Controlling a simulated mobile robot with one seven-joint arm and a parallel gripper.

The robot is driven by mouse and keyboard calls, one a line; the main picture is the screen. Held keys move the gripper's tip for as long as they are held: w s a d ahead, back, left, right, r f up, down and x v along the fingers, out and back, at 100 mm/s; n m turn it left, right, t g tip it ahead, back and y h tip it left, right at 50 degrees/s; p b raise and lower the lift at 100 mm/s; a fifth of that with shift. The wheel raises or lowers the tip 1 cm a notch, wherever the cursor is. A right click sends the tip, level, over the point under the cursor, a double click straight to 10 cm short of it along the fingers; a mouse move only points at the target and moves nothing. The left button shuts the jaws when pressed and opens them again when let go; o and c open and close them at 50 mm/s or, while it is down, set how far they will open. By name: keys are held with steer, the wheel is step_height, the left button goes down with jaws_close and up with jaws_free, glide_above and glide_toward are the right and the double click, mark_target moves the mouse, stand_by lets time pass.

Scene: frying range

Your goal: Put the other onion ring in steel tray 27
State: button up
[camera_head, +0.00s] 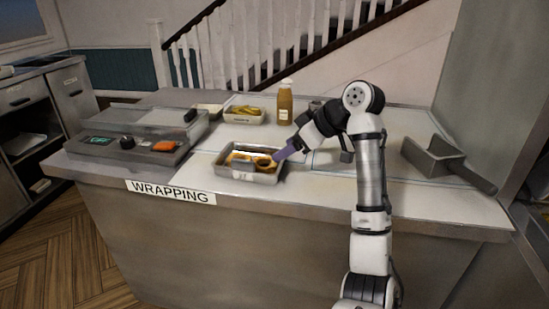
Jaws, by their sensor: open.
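A small steel tray (272,179) with a white label on its front stands near the front edge of the wrapping counter. The label is too small to read. A golden-brown onion ring (264,162) lies in its right part. Another golden-brown piece (237,156) shows at its left, partly hidden by a grey shape in the tray. My gripper (281,156), with purple fingers, is open and tilted down at the tray's right rim, close beside the ring. I cannot tell whether the fingers touch the ring.
A pale tray (243,119) of yellow food and a brown sauce bottle (285,103) stand behind. A grey appliance (125,150) with an orange item (165,146) is at left. A metal scoop (440,160) lies at right. The counter's front right is clear.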

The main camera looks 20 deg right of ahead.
steer(key=shift+v, duration=2.2)
